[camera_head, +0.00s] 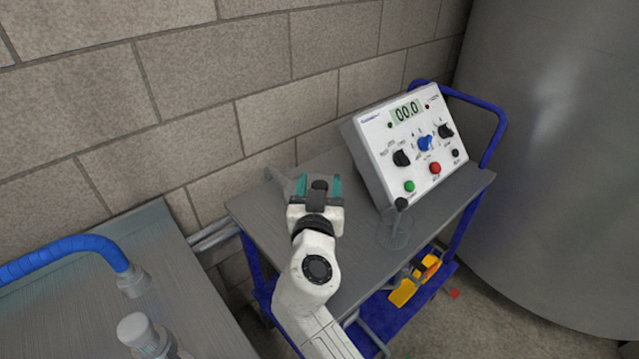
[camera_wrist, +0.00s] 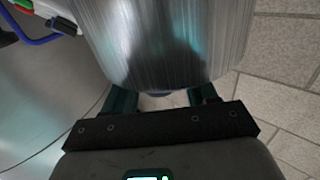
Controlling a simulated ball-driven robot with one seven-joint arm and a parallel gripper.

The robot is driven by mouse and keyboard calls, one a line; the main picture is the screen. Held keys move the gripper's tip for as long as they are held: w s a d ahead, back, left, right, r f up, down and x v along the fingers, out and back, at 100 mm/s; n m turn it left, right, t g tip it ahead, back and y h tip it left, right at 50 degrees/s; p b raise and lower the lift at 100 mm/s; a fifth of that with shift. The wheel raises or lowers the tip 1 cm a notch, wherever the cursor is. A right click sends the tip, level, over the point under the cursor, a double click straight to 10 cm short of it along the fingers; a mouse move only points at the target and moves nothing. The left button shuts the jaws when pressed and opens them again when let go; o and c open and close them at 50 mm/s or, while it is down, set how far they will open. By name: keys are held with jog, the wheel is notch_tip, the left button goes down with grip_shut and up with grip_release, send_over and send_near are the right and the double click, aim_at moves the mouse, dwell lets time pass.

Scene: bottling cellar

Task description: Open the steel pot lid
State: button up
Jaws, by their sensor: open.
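In the wrist view, a brushed steel rounded body (camera_wrist: 165,40) fills the upper middle, close in front of my gripper; it looks like the steel pot. A small dark blue piece (camera_wrist: 158,93) shows at its edge between the fingers; I cannot tell whether it belongs to the lid. My gripper (camera_wrist: 162,100) is open, one teal finger on each side, with nothing seen clasped. In the head view, my gripper (camera_head: 319,184) is over the left part of the grey cart top (camera_head: 355,262). The pot and lid cannot be made out there; my gripper and wrist hide part of the cart.
A white control box (camera_head: 385,160) stands at the cart's right end. A clear vessel with a black knob (camera_head: 400,204) stands before it. The brick wall (camera_head: 190,95) runs behind, and a large steel tank (camera_head: 560,150) is at right. A blue hose (camera_head: 65,248) lies over the left bench (camera_head: 190,285).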

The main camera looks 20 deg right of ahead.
jog(key=shift+c, duration=0.5)
grip_shut()
